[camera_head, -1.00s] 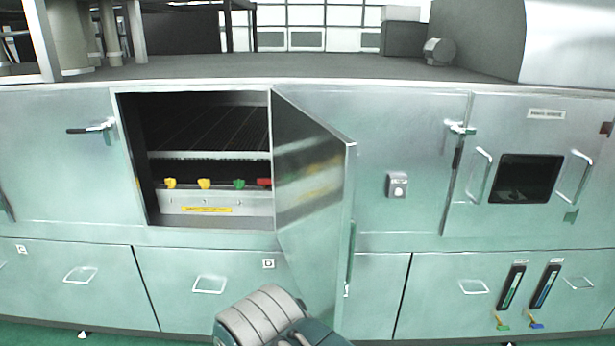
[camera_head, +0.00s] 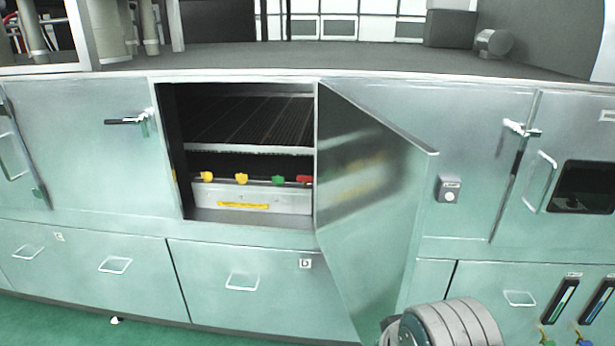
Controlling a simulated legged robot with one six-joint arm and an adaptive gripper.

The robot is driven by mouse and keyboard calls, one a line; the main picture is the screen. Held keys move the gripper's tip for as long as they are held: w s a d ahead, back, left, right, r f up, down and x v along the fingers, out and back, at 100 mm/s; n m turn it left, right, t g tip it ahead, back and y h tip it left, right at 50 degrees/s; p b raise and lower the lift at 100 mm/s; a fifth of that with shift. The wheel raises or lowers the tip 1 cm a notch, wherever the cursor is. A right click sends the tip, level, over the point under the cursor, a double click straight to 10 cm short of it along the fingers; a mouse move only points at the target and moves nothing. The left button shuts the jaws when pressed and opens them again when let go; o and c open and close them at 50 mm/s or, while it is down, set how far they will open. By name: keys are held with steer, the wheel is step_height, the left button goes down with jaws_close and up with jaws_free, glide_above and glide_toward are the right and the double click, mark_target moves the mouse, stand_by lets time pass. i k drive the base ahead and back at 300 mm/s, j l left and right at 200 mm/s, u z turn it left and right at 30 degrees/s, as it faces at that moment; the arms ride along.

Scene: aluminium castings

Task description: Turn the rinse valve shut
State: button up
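Inside the open compartment of the grey-green metal cabinet is a row of small coloured valve handles. Two are yellow, the left one (camera_head: 207,177) and the one beside it (camera_head: 241,179); then come a green handle (camera_head: 278,181) and a red handle (camera_head: 304,180) close to the door's hinge side. They sit above a pale panel (camera_head: 250,197) with a yellow label (camera_head: 243,205) too small to read. Which handle is the rinse valve I cannot tell. Part of my arm shows at the bottom right; my gripper is not in view.
The compartment door (camera_head: 375,200) stands open, swung out toward me on the right of the opening. A latch handle (camera_head: 135,118) is on the closed panel to the left. Drawers (camera_head: 242,281) run below. Two level gauges (camera_head: 560,300) are at the lower right. Green floor shows at lower left.

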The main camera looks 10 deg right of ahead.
mark_target(306, 178)
steer(key=i+j+u, duration=0.2)
steer(key=i, duration=0.15)
steer(key=i+j+z, duration=0.15)
steer(key=i+z, duration=0.15)
steer(key=i, duration=0.2)
